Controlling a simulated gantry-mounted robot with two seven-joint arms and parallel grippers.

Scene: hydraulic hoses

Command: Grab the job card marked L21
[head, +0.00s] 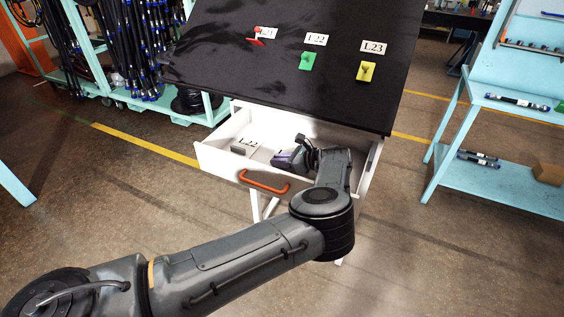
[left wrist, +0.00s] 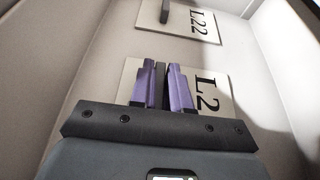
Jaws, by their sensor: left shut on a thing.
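My left gripper (head: 293,158) is down inside the open drawer (head: 222,160). In the left wrist view its purple fingers (left wrist: 162,80) are shut on the dark upright tab of a white card (left wrist: 217,92). This card reads "L2"; any further character is hidden by the gripper, so I cannot read the full mark. A second white card (left wrist: 190,22), marked L22, lies apart from it with its own grey tab; in the head view it lies at the drawer's left (head: 245,142). My right gripper is not in view.
The black tabletop (head: 230,50) overhangs the drawer. On it are a red piece (head: 256,42) by a partly covered label, a green piece (head: 306,61) by L22, and a yellow piece (head: 366,71) by L23. The drawer has an orange handle (head: 264,187).

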